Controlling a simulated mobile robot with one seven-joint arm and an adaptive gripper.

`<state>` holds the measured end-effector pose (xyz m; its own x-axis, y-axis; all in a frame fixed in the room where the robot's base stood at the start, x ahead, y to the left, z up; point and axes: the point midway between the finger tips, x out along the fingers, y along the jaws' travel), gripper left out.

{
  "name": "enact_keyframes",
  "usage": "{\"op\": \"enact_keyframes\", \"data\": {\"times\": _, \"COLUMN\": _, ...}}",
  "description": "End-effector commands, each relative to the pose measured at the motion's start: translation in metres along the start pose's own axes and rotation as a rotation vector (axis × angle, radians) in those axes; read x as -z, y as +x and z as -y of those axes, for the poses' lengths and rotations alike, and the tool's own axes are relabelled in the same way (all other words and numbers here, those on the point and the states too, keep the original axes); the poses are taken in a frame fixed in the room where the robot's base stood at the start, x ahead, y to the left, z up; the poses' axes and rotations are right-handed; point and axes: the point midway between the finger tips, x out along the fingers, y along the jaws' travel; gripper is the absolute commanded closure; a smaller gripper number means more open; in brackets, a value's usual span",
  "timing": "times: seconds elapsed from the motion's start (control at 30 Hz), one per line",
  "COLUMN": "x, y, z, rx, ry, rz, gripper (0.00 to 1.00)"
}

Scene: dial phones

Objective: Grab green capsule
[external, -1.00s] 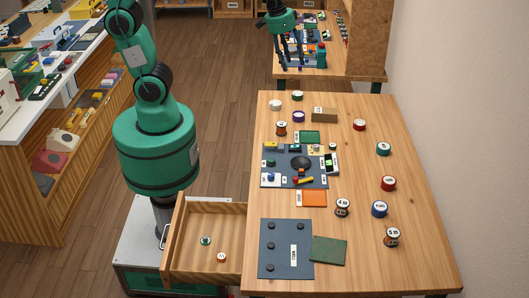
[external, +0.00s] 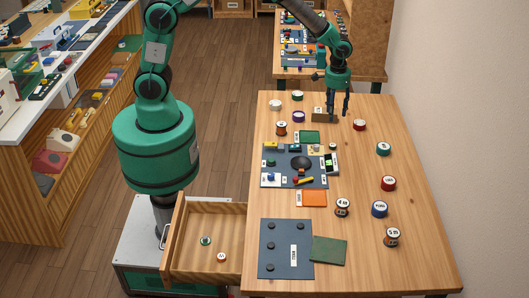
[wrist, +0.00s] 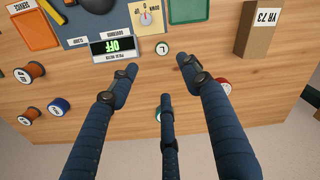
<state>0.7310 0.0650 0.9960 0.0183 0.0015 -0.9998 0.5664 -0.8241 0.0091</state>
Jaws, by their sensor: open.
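A small round green piece (external: 333,146) lies on the table just above the pulse meter in the external view. In the wrist view a small round piece with a white "L" top (wrist: 162,47) lies beside the meter and looks like the same one. I cannot tell for sure that it is the capsule. A round green-rimmed piece (external: 205,240) also lies in the open drawer. My gripper (external: 338,112) is over the far part of the table, near the cardboard box. In the wrist view its fingers (wrist: 158,70) are spread and empty, apart from the "L" piece.
The cardboard box (external: 322,114) stands close to my fingers; it also shows in the wrist view (wrist: 256,27). The pulse meter (wrist: 114,47) and dark mat (external: 276,180) are nearby. Several labelled spools stand right, including a red one (external: 359,125). The drawer (external: 231,210) is open.

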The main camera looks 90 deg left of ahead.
Motion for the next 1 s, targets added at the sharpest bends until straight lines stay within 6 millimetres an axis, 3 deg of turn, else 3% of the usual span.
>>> {"op": "enact_keyframes", "data": {"times": 0.1, "x": 0.006, "y": 0.019, "z": -0.001, "rx": 0.007, "ry": -0.017, "rz": 0.013, "gripper": 0.52}}
{"op": "enact_keyframes", "data": {"times": 0.2, "x": 0.008, "y": 0.025, "z": -0.001, "rx": 0.009, "ry": -0.024, "rz": 0.015, "gripper": 0.52}}
{"op": "enact_keyframes", "data": {"times": 0.67, "x": 0.008, "y": 0.029, "z": -0.001, "rx": 0.01, "ry": -0.025, "rz": 0.017, "gripper": 0.52}}
{"op": "enact_keyframes", "data": {"times": 1.0, "x": 0.007, "y": 0.07, "z": -0.001, "rx": 0.011, "ry": -0.025, "rz": 0.018, "gripper": 0.52}}
